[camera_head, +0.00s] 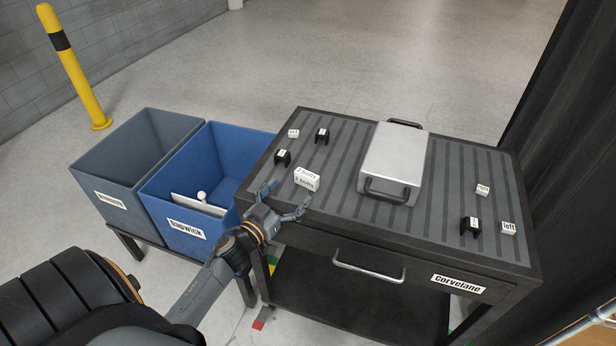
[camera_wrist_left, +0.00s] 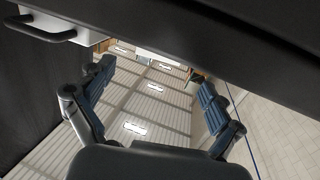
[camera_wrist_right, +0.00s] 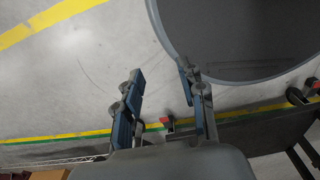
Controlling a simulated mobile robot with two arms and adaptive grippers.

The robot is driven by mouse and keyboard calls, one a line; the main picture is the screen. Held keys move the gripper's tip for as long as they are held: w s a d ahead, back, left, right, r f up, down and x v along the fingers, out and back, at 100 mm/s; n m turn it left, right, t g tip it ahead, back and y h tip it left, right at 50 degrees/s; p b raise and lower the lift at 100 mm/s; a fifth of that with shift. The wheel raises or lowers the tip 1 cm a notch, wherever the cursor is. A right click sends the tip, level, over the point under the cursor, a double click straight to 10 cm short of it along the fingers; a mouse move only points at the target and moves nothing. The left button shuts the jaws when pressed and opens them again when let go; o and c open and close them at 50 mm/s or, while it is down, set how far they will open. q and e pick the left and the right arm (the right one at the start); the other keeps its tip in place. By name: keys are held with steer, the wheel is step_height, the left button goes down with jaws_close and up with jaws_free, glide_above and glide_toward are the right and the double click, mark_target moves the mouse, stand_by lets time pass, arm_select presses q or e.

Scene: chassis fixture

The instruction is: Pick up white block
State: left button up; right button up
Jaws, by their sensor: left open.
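A white block (camera_head: 307,178) with bolt labels sits on the ribbed top of the dark workbench (camera_head: 345,222), near its left front edge. Smaller white labelled blocks also lie there: one at the back left (camera_head: 294,133), one at the right (camera_head: 482,189) and one marked "left" (camera_head: 508,228). My left gripper (camera_head: 285,198) is open and empty at the bench's left front corner, just in front of the bolt-labelled block. Its spread fingers also show in the left wrist view (camera_wrist_left: 154,72); no block shows between them. My right gripper (camera_wrist_right: 161,76) has its fingers apart, with nothing between them.
A silver case (camera_head: 395,150) with black handles stands mid-bench. Black brackets (camera_head: 322,135) lie near the small blocks. A blue bin (camera_head: 215,150) and a grey bin (camera_head: 130,150) stand left of the bench. A yellow post (camera_head: 75,70) is farther back. A drawer handle (camera_head: 368,272) juts from the front.

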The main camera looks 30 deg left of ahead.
mark_target(304, 177)
arm_select(q)
steer(key=shift+w+d+r+p, duration=0.1)
steer(key=shift+w+p, duration=0.5)
steer(key=shift+w, duration=2.75)
steer(key=shift+s, duration=0.1)
steer(key=c, duration=1)
